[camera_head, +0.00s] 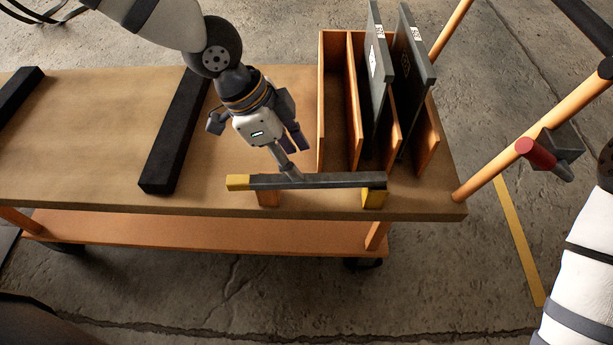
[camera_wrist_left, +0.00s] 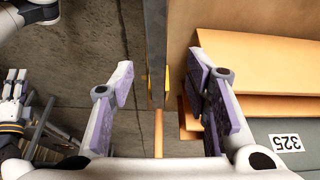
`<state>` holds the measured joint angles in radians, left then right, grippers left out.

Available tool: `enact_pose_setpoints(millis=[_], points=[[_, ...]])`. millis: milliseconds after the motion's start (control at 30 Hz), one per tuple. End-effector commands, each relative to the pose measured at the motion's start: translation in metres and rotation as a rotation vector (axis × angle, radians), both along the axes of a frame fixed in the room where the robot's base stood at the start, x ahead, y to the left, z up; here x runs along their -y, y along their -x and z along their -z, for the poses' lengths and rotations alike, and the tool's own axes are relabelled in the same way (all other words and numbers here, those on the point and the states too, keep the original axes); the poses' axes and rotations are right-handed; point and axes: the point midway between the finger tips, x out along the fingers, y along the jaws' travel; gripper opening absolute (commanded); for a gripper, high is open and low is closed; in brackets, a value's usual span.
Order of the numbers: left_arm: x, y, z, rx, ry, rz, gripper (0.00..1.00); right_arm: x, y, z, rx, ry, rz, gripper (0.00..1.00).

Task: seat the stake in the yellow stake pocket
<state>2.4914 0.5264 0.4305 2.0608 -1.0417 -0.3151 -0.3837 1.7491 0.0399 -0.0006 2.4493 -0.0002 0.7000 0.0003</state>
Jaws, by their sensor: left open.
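The stake (camera_head: 310,181) is a dark grey bar with a yellow left end, lying level along the table's front edge. Its left part rests over an orange bracket (camera_head: 268,198). Its right end is at the yellow stake pocket (camera_head: 374,199); how deep it sits there I cannot tell. In the left wrist view, the stake (camera_wrist_left: 156,45) runs down between the fingers, with the yellow pocket (camera_wrist_left: 167,82) by its lower end. My left gripper (camera_head: 298,160) is open above the middle of the stake; contact is unclear.
An orange rack (camera_head: 335,105) with two dark upright panels (camera_head: 378,75) stands behind the stake's right half. Black bars (camera_head: 175,130) lie across the table (camera_head: 110,130) to the left. Orange cart rails (camera_head: 480,175) with a red-handled fitting (camera_head: 530,150) stand at right.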

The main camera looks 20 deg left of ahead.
Motion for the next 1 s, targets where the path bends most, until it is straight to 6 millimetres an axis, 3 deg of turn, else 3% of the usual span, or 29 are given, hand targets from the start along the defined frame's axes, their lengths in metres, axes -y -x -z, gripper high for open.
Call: enact_pose_setpoints(millis=[300, 567, 767, 1000], points=[[0.019, -0.002, 0.048, 0.004, -0.002, 0.0, 0.43, 0.0, 0.004, 0.004, -0.013, -0.001, -0.001, 0.4], [0.021, -0.004, 0.051, 0.007, 0.002, -0.003, 0.43, 0.0, 0.004, 0.004, -0.013, -0.001, -0.001, 0.4], [0.021, -0.004, 0.051, 0.008, 0.0, -0.003, 0.0, 0.0, 0.004, 0.004, -0.013, -0.001, -0.001, 0.4], [0.021, -0.004, 0.05, 0.009, 0.002, -0.003, 0.0, 0.0, 0.004, 0.004, -0.013, -0.001, -0.001, 0.4]])
